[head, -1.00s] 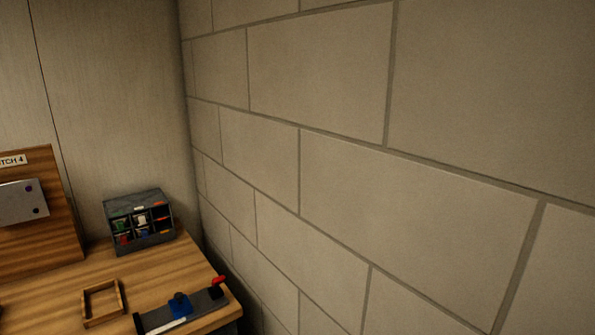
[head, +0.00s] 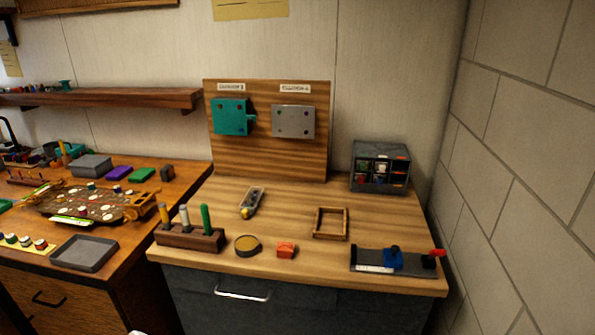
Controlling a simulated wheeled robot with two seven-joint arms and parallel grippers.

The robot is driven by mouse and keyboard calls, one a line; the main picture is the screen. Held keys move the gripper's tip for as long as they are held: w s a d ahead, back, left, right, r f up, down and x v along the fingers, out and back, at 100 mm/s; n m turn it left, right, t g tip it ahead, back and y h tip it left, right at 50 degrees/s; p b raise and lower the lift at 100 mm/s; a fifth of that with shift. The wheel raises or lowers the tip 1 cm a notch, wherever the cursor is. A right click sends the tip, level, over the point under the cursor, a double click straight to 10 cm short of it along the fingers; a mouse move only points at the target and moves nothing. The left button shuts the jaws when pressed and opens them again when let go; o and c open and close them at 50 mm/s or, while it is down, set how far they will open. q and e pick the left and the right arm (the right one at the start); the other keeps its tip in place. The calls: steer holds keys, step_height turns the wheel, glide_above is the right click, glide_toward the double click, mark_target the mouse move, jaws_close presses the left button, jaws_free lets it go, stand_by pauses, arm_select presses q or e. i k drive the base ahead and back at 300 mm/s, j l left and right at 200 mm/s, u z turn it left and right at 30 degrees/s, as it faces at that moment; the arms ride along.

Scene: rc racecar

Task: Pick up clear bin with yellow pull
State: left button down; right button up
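A small, narrow, greyish see-through bin (head: 251,201) with a yellow spot at its near end lies on the light wooden bench top (head: 295,218), left of the middle. It appears to hold small dark and reddish bits, too small to make out. It sits behind the round tin and the tool block, with clear wood around it.
A block with upright handled tools (head: 190,236), a round tin (head: 247,245) and a red block (head: 286,250) line the front. A wooden frame (head: 331,223), a grey fixture (head: 396,262) and a compartment cabinet (head: 380,167) stand right. An upright board (head: 268,129) stands behind.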

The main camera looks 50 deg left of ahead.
mark_target(252, 200)
steer(key=j+u, duration=0.15)
steer(key=u, duration=1.6)
